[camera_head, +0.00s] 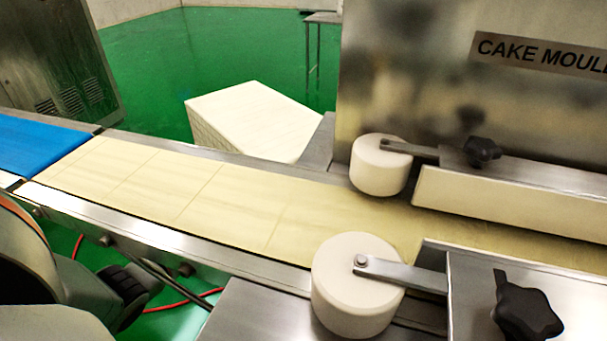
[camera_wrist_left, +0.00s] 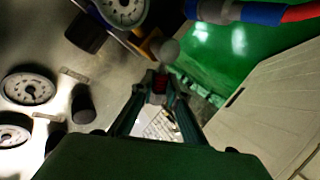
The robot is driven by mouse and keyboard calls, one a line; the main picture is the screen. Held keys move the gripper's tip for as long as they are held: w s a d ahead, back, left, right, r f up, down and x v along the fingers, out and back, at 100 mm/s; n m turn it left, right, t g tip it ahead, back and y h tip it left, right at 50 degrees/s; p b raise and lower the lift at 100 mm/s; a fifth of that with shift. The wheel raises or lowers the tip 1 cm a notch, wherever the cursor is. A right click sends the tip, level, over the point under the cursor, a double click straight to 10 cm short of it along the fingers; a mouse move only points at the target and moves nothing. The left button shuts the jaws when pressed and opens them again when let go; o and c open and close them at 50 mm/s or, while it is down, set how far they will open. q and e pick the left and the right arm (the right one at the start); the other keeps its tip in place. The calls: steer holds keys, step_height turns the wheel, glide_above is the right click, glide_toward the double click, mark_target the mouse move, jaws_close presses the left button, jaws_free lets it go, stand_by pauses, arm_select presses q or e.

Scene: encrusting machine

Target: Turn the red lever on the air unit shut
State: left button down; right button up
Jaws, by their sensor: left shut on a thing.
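My left gripper (camera_wrist_left: 157,92) shows in the left wrist view, its two fingers drawn together at the tips. A small red piece, the red lever (camera_wrist_left: 160,81), sits between the fingertips, mostly hidden by them. A round grey knob-like part (camera_wrist_left: 168,50) is just beyond the tips. The air unit shows only in parts around it, with a round gauge (camera_wrist_left: 122,10) at the top. In the head view, part of my left arm is at the lower left; its fingertips and the air unit cannot be made out there. My right gripper is in neither view.
A blue fitting with a red hose (camera_wrist_left: 296,13) is close by at the upper right of the wrist view. Gauges (camera_wrist_left: 28,88) and dark knobs (camera_wrist_left: 83,103) are on the metal panel at left. The conveyor (camera_head: 160,185) and white rollers (camera_head: 355,290) fill the head view.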

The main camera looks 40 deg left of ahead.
arm_select(q)
steer(key=shift+w+a+r, duration=0.15)
steer(key=shift+w+r, duration=0.35)
steer(key=shift+r, duration=0.25)
steer(key=c, duration=1.9)
jaws_free()
steer(key=v, duration=1.2)
steer(key=shift+s+f, duration=0.25)
steer(key=shift+f, duration=0.1)
steer(key=shift+d, duration=0.2)
